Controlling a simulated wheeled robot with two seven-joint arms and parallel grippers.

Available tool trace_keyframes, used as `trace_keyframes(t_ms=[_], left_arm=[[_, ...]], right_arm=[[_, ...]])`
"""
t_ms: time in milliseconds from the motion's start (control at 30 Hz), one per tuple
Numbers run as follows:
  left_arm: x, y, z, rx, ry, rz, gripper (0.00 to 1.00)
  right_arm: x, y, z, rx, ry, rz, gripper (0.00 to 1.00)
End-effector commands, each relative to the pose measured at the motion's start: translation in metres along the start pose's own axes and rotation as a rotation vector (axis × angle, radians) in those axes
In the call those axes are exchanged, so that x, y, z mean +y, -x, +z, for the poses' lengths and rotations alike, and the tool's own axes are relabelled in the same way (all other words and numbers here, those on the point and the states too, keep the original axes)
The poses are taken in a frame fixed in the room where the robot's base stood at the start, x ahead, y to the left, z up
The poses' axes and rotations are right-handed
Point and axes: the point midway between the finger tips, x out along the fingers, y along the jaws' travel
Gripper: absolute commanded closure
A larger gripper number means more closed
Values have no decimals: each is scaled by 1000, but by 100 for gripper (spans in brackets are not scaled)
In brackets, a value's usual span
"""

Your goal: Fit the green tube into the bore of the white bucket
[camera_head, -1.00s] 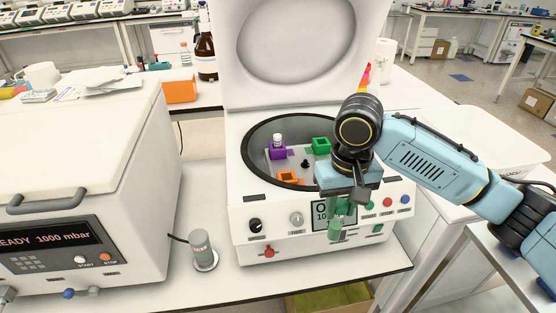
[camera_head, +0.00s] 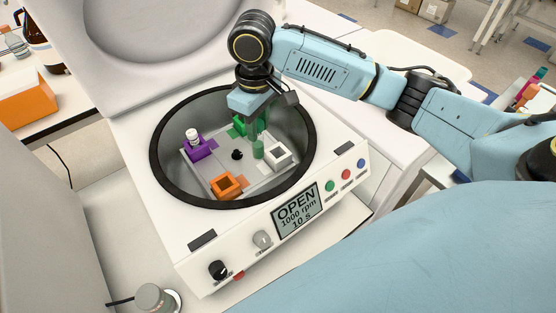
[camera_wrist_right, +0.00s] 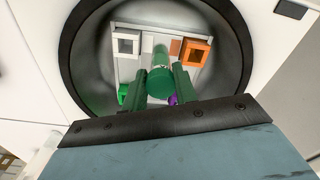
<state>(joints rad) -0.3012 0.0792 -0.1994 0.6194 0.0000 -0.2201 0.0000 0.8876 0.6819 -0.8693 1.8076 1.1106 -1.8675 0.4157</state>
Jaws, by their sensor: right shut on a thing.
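My right gripper (camera_head: 254,126) is shut on the green tube (camera_head: 258,149) and holds it inside the open centrifuge bowl. The tube hangs roughly upright just left of the white bucket (camera_head: 282,154), not in its bore. In the right wrist view the tube (camera_wrist_right: 160,76) shows between the two green fingers (camera_wrist_right: 160,84), with the white bucket (camera_wrist_right: 126,42) up and left of it. The white bucket's square opening looks empty. My left gripper is not in view.
The rotor also carries an orange bucket (camera_head: 227,184), a purple bucket (camera_head: 201,149) with a white-capped tube (camera_head: 192,134), and a green bucket (camera_head: 240,124) close behind my gripper. A black knob (camera_head: 237,154) marks the centre. The dark bowl rim (camera_head: 160,181) surrounds them; the raised lid (camera_head: 150,40) stands behind.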

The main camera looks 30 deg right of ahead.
Motion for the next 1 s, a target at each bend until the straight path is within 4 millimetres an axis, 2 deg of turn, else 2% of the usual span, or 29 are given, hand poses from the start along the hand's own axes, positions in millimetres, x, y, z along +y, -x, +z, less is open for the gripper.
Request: trace_keyframes(t_ms=[33,167,400,600,867,1000], left_arm=[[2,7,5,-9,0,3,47],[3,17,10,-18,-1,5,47],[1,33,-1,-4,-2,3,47],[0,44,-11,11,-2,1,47],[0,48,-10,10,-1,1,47],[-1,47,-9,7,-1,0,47]], right_arm=[[6,2,-1,-1,82,-2,100],[22,-2,-2,2,322,-2,100],[50,-10,-2,-1,770,1,100],[70,-18,1,-10,1086,4,100],[81,-27,4,-18,1279,5,100],[82,-52,5,-21,1294,1,100]])
